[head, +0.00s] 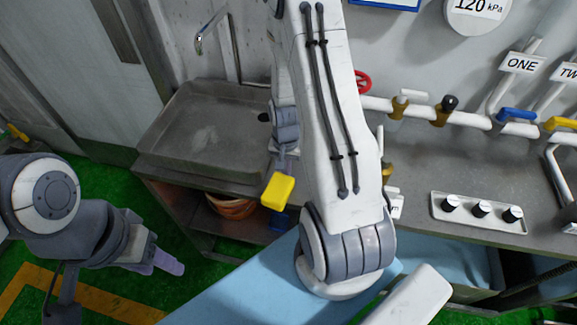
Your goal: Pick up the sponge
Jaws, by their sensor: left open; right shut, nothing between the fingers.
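The yellow sponge (277,191) shows at the front edge of the grey counter, just right of the sink. My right gripper (283,160) hangs from the grey wrist directly above the sponge in the picture. It is shut and partly hidden beside my white arm link. I cannot tell whether its tips touch the sponge. My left gripper (166,262) is at the lower left, over the green floor, open and well away from the sponge.
A metal sink (205,130) with a tap (210,35) is left of the sponge. An orange bowl (230,207) sits on the shelf below. A knob panel (480,211) and pipes with valves (440,112) are at the right. My large arm link blocks the middle.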

